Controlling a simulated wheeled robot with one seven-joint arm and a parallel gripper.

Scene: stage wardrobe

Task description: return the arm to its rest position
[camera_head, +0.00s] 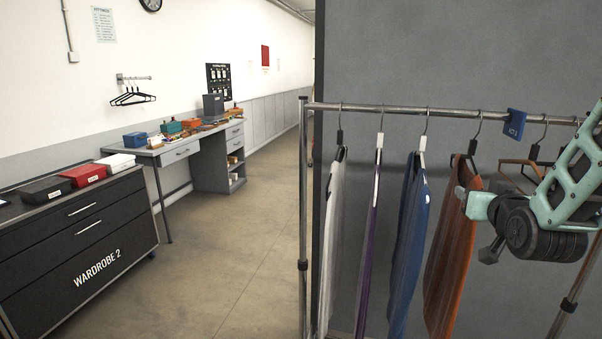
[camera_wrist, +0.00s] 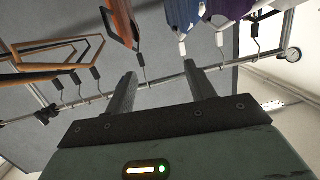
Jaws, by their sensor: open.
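My arm (camera_head: 575,185) shows at the right of the head view, in front of the garment rack. It overlaps the right end of the row of hangers. My gripper (camera_wrist: 160,72) shows in the wrist view with its two dark fingers spread apart and nothing between them. The rack's rail (camera_wrist: 225,67) passes just beyond the fingertips in that picture; whether they touch it I cannot tell. In the head view the fingers are hard to make out.
On the rail (camera_head: 370,108) hang white, purple, blue (camera_head: 408,240) and orange (camera_head: 452,250) garments, plus a blue tag (camera_head: 514,124). Wooden hangers (camera_wrist: 60,52) hang near my arm. A grey partition (camera_head: 400,60) stands behind. The floor (camera_head: 235,255) left of the rack is clear, up to a black cabinet (camera_head: 85,245).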

